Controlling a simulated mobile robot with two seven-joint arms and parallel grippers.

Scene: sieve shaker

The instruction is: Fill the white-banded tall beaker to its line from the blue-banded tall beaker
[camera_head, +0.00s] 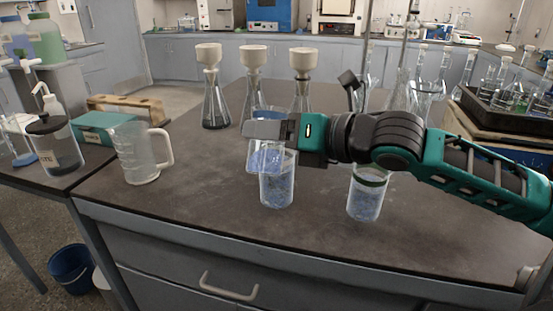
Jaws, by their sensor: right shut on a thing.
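My right gripper (272,132) comes in from the right and is shut on the blue-banded tall beaker. The blue band (268,112) shows just above the jaws, and the beaker's clear lower part (262,157) shows below them. Another clear tall beaker (277,188), with bluish contents, stands upright on the bench below; its upper part is partly covered by the held beaker and gripper. I take it for the white-banded one, but its band and line are not clear. The held beaker overlaps it in the picture; whether they touch cannot be told. My left gripper is not in view.
A green-banded beaker (367,197) stands to the right, under my right arm. A clear jug (140,155) stands at the left. Several flasks with white funnels (209,55) stand behind. The bench front edge is close; the bench between jug and beakers is clear.

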